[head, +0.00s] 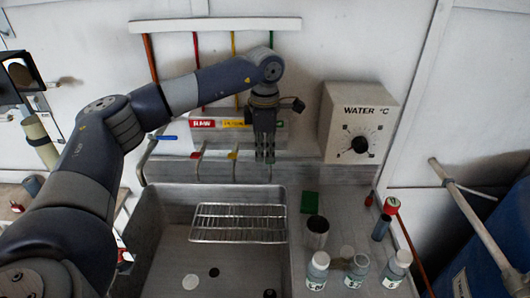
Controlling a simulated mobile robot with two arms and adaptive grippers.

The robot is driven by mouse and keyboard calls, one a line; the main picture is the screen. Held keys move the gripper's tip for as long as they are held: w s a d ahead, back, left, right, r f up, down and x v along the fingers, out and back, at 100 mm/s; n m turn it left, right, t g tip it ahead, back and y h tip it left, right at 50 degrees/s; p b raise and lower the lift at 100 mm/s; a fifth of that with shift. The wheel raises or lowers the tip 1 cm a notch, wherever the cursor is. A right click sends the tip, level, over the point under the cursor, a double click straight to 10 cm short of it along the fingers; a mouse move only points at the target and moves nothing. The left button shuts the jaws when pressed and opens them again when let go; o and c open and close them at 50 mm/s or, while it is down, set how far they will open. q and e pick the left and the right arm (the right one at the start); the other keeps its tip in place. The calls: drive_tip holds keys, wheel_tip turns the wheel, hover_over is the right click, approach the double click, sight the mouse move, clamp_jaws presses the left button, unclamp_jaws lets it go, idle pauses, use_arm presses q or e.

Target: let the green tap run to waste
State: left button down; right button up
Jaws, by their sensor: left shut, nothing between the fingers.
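My left arm reaches across from the left, and its gripper (265,157) points down in front of the tap panel (294,128). Its fingers are shut and empty. The green pipe (271,39) comes down the wall behind my arm. The tap below it is mostly hidden by my gripper; I cannot tell its handle's position or whether they touch. The red tap (196,155) and yellow tap (232,155) show to the left. The steel sink (162,235) lies below, with a dark drain (214,272). I see no clear stream of water. My right gripper is out of view.
A wire rack (238,223) spans part of the sink. The WATER dial box (358,124) is right of my gripper.

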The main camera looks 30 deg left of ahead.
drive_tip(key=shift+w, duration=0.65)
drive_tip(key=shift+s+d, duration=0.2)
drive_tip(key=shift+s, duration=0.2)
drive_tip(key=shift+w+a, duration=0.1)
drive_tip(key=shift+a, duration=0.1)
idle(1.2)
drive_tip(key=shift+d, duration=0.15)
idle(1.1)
